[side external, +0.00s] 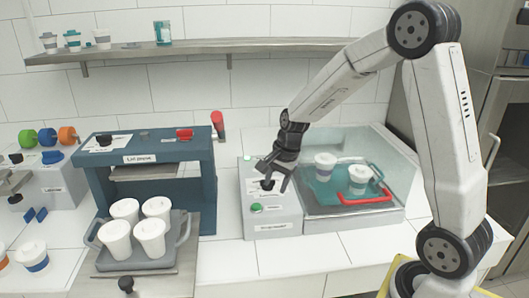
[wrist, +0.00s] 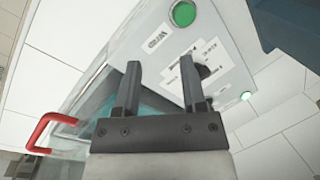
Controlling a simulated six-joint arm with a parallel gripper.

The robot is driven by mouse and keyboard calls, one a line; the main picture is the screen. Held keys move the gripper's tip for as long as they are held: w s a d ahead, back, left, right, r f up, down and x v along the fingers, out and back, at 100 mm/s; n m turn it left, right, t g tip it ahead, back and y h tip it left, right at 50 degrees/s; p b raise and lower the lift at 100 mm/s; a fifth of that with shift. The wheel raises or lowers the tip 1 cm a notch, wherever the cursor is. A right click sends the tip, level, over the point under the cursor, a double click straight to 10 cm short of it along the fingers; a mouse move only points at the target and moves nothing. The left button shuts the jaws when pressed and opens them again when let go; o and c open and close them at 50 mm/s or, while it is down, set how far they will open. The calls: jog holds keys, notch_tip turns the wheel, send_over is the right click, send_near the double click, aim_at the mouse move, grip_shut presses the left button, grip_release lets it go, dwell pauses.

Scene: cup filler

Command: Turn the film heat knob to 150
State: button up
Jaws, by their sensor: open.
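A black knob (side external: 267,184) sits on the top panel of a light grey machine (side external: 272,217). I take it to be the film heat knob, but its label is too small to read. In the wrist view the knob (wrist: 203,71) is partly hidden behind the right finger. My gripper (side external: 271,177) is open and hangs just above the panel, close to the knob. In the wrist view the two fingers of my gripper (wrist: 161,66) are apart with nothing between them. The knob lies off to the right of the gap. I cannot tell if a finger touches it.
A green button (side external: 257,208) is on the same panel. Beside it is a clear-walled bay with two cups on a teal tray (side external: 320,192) and a red handle (side external: 365,196). To the left stand a blue press (side external: 150,190) and a grey tray (side external: 105,262) of cups.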

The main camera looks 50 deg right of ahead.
jog(key=w+d+m+t+y, duration=0.1)
jog(key=w+d+m, duration=0.5)
jog(key=d+m, duration=0.4)
jog(key=shift+r+m+y, duration=0.4)
jog(key=shift+r, duration=0.05)
jog(key=shift+w+a+f, duration=0.1)
jog(key=shift+f, duration=0.05)
jog(key=shift+x, duration=3.75)
grip_shut()
